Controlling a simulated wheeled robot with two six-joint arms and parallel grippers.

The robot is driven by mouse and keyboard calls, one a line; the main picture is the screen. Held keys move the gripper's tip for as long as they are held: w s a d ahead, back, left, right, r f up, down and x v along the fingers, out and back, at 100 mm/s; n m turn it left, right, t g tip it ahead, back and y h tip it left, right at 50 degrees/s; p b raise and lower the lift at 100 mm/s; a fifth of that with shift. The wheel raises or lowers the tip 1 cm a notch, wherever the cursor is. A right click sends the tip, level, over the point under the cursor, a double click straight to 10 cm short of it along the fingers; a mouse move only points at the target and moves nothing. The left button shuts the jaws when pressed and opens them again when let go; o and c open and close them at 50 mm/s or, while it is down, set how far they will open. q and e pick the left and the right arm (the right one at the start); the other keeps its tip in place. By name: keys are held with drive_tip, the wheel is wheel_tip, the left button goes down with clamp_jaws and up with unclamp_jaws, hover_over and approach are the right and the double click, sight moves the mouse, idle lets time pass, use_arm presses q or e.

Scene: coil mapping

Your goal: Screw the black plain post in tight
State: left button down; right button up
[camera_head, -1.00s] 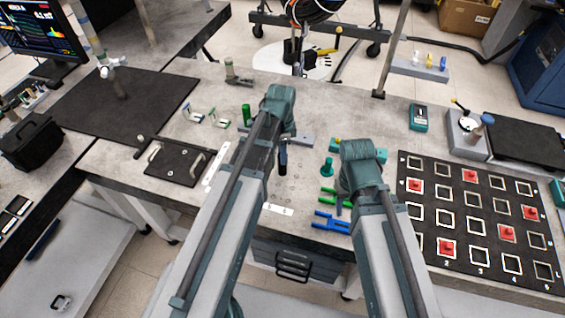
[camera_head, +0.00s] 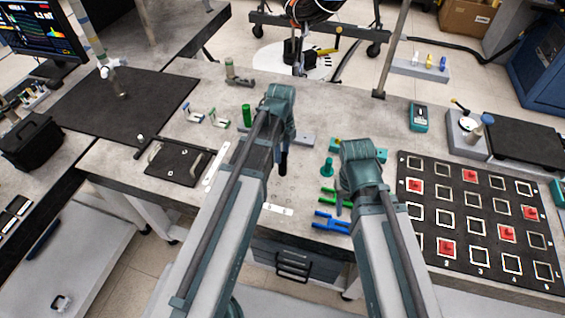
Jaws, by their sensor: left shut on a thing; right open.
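My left gripper (camera_head: 283,158) points down over the middle of the grey bench, at the end of the arm that comes in from the left. It is shut on a thin dark piece (camera_head: 283,170), which looks like the black post. Its lower end and any hole under it are too small to make out. My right gripper (camera_head: 352,190) is open, over the bench right of the left one; the teal wrist above it hides most of its jaws.
Green pliers (camera_head: 329,196) and blue pliers (camera_head: 325,222) lie near the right arm. A green cylinder (camera_head: 247,115) stands behind the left arm. A black grid board (camera_head: 485,262) with red pieces lies at right. A dark tray (camera_head: 178,163) lies at left.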

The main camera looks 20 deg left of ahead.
use_arm(q)
drive_tip(key=m, duration=0.3)
drive_tip(key=shift+w, duration=0.1)
drive_tip(key=c, duration=0.9)
unclamp_jaws()
drive_tip(key=shift+m, duration=0.4)
drive_tip(key=o, duration=0.5)
drive_tip(key=shift+r, duration=0.15)
use_arm(e)
drive_tip(key=shift+r, duration=0.15)
use_arm(q)
wheel_tip(320, 180, up, 14)
drive_tip(key=p, duration=1.3)
drive_tip(key=shift+f+p, duration=0.2)
drive_tip(key=shift+p, duration=0.2)
use_arm(e)
wheel_tip(320, 180, up, 14)
drive_tip(key=shift+f, duration=0.2)
